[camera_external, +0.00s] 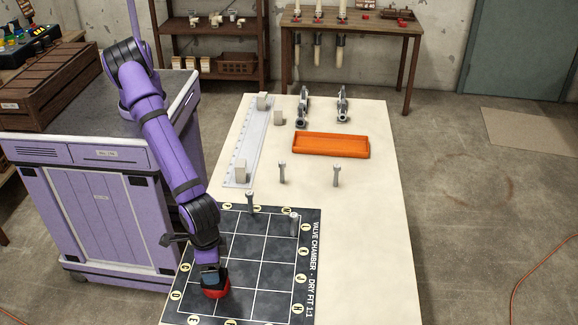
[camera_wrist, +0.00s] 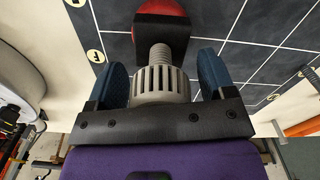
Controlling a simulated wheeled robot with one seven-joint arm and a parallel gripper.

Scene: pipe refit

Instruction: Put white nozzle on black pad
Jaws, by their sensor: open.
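In the wrist view a white-grey nozzle (camera_wrist: 160,84), with a slotted round body and a threaded stem, lies between the blue fingers of my gripper (camera_wrist: 162,78). The fingers are open, with a narrow gap visible on each side of the nozzle. Its stem points at a black pad (camera_wrist: 150,30) on a red round piece (camera_wrist: 160,6); I cannot tell whether stem and pad touch. In the external view my gripper (camera_external: 211,274) is low over the dark grid mat, right above the red piece (camera_external: 216,291). The nozzle is hidden there.
The dark grid mat (camera_external: 255,270) covers the table's near part. Grey upright pegs (camera_external: 294,224) (camera_external: 250,202) stand at its far side, two more (camera_external: 282,172) (camera_external: 336,175) beyond. An orange tray (camera_external: 330,145), valves (camera_external: 302,108) and a clear rail (camera_external: 248,140) lie farther back. The table's right side is clear.

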